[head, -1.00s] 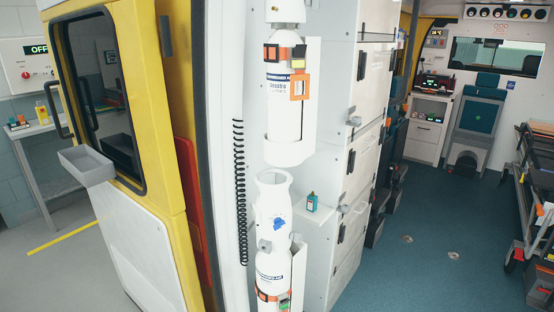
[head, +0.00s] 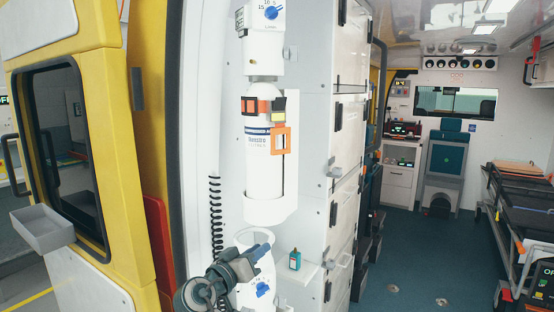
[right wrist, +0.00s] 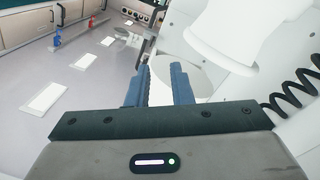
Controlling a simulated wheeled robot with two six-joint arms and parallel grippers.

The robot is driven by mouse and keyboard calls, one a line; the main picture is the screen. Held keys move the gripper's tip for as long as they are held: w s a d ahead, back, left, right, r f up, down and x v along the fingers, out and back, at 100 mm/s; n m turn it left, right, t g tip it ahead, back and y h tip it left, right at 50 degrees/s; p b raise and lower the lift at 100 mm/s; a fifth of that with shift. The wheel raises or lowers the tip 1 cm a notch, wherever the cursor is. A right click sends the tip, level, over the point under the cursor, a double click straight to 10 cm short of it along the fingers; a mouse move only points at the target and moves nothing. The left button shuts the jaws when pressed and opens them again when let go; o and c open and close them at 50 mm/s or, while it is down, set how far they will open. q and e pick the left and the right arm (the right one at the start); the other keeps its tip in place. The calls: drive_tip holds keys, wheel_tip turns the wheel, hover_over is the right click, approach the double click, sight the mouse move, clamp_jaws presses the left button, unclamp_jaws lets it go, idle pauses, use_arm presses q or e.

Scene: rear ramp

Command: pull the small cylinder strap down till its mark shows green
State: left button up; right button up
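A white cylinder (head: 262,160) stands upright in a white wall holder (head: 268,210). An orange strap (head: 262,106) with black buckle parts crosses it, and its small mark (head: 278,116) looks yellow. A square orange pull loop (head: 281,140) hangs below the mark. My right gripper (head: 266,250) is below this holder, in front of a lower white cylinder (head: 256,294) with a blue knob, partly hiding it. In the right wrist view its two blue fingers (right wrist: 160,75) are apart with nothing between them. The lower cylinder's strap is out of view. My left gripper is not in view.
A grey tray (head: 42,229) juts from the yellow door (head: 95,160) at left. A black coiled cord (head: 216,215) hangs left of the holder. A small teal bottle (head: 295,259) stands on a ledge to the right.

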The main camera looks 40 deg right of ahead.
wheel_tip(320, 180, up, 10)
drive_tip(key=w+a+m+g+h, duration=0.1)
drive_tip(key=w+m+g+h, duration=0.1)
drive_tip(key=m+g+h, duration=0.2)
drive_tip(key=m+g, duration=0.3)
approach(277, 152)
drive_tip(key=p+x, duration=0.2)
drive_tip(key=x, duration=0.3)
drive_tip(key=p+x, duration=0.3)
drive_tip(key=x, duration=0.2)
drive_tip(key=shift+w+d, duration=0.15)
drive_tip(key=shift+w, duration=0.05)
drive_tip(key=shift+d, duration=0.15)
clamp_jaws()
